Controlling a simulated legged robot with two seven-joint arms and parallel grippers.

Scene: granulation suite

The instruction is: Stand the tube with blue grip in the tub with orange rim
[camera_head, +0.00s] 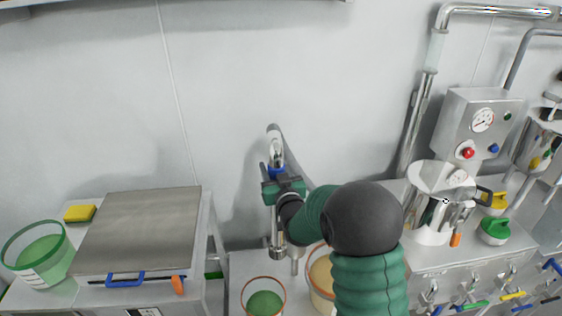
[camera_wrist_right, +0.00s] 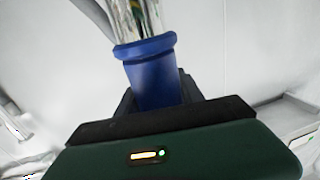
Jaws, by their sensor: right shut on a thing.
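The tube with the blue grip (camera_head: 277,172) is held upright, or nearly so, in my right gripper (camera_head: 283,186) in front of the wall. In the right wrist view, the jaws close around the blue grip (camera_wrist_right: 150,75), and the shiny tube runs up out of the picture. A metal length shows below the gripper; I cannot tell if it is the tube's lower part. A tub with an orange-brown rim (camera_head: 247,288) and green contents stands below. A second tub with an orange rim (camera_head: 312,291) and beige contents is beside it, partly hidden by my arm. My left gripper is not in view.
At left are a green-rimmed tub (camera_head: 62,262), a yellow sponge (camera_head: 80,213) and a steel-lidded box (camera_head: 140,228) with a blue handle. At right are a steel pot (camera_head: 432,215), a gauge box (camera_head: 482,122), a green-topped container (camera_head: 495,230) and several coloured valve handles.

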